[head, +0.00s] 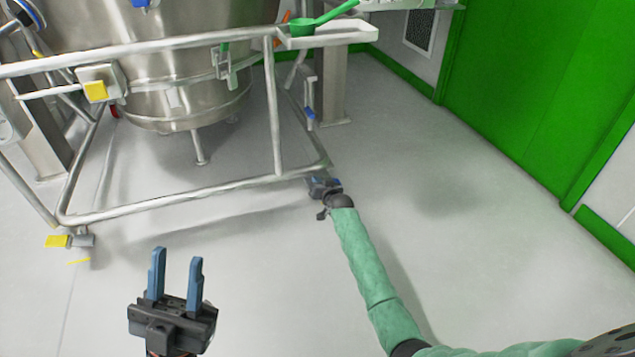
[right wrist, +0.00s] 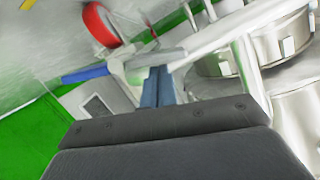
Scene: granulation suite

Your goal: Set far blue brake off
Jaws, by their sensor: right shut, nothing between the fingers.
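A small blue brake lever (head: 310,113) shows on the far right leg of the tubular frame (head: 170,198) in the head view. In the right wrist view a blue lever (right wrist: 85,75) sticks out left from a metal caster mount beside a red wheel (right wrist: 100,25); I cannot tell which frame corner this is. My right gripper (head: 322,185) is low at the frame's near right corner, its blue fingers (right wrist: 157,88) shut and empty. Whether they touch the caster is unclear. My left gripper (head: 176,275) is open and empty above the floor.
A yellow brake lever (head: 57,241) is on the near left caster. A steel vessel (head: 160,80) stands inside the frame. A green scoop (head: 302,27) lies on a white tray at the frame's top right. Floor to the right is clear up to the green wall (head: 550,90).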

